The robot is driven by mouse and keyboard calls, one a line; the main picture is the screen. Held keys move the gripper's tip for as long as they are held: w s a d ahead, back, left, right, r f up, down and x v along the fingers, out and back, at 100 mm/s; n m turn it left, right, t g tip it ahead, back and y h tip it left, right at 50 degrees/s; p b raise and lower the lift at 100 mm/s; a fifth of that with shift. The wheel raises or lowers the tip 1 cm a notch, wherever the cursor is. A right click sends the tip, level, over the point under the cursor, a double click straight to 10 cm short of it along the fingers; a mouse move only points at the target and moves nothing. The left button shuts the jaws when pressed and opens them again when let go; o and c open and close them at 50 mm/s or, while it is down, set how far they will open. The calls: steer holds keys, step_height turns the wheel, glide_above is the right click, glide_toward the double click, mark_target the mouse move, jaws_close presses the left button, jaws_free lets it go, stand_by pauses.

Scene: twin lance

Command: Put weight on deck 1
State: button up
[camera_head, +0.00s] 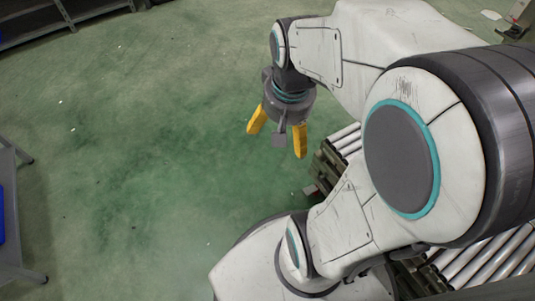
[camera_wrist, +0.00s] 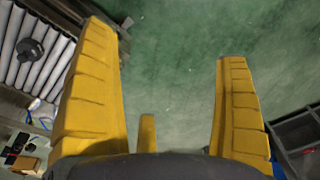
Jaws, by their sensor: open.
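My gripper (camera_head: 277,145) hangs over the open floor in the head view, its yellow fingers spread and nothing between them. In the wrist view my gripper (camera_wrist: 165,42) is also open, with green floor showing between the fingers. A dark round object with a raised knob, perhaps the weight (camera_wrist: 30,49), lies on the rollers at the left of the wrist view, outside the left finger and apart from it. It does not show in the head view, where my arm covers much of the rollers. I cannot tell which surface is deck 1.
A roller conveyor (camera_wrist: 12,71) runs along the left of the wrist view; its rollers (camera_head: 487,262) also show behind my arm. A cardboard box (camera_wrist: 26,164) is at lower left. Grey shelving (camera_wrist: 299,132) stands at right. A grey rack (camera_head: 12,225) stands at the head view's left edge. The middle floor is clear.

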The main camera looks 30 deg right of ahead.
steer(key=s+a+n, duration=0.4)
steer(key=a+n, duration=0.1)
steer(key=a, duration=0.1)
steer(key=shift+s+a+r+n+y, duration=0.2)
steer(key=shift+s+a+n+y, duration=0.1)
steer(key=shift+s+n, duration=0.1)
